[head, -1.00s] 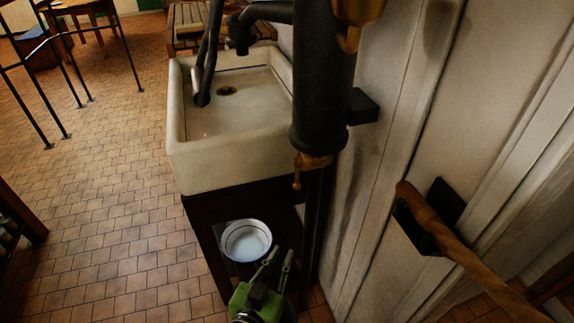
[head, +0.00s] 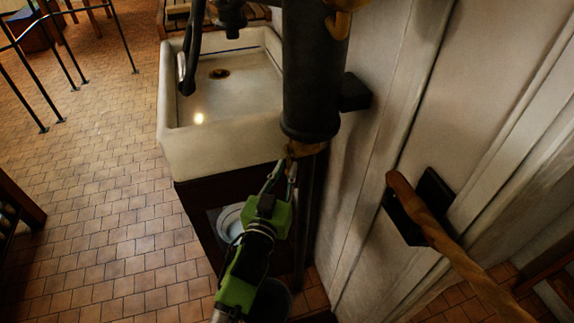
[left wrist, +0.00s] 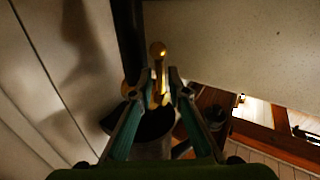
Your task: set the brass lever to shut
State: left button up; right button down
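The brass lever (head: 306,149) sits at the bottom end of the dark upright pipe (head: 311,85); in the head view its lower part is largely hidden by my left gripper. In the left wrist view the lever (left wrist: 158,52) stands upright, with a rounded knob, between and beyond my fingertips. My left gripper (head: 282,166) has come up from below to just under the pipe end. Its fingertips (left wrist: 160,76) are apart on either side of the lever, with slim gaps; I cannot tell whether either touches it. My right gripper is not in view.
A pale stone sink (head: 225,150) stands left of the pipe. A white bowl (head: 229,222) sits below it, partly hidden by my arm. A wooden handle on a dark wall plate (head: 436,195) juts out at right. The tiled floor at left (head: 110,220) is mostly clear.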

pick_arm(q)
jog(key=shift+x, duration=0.9)
grip_shut()
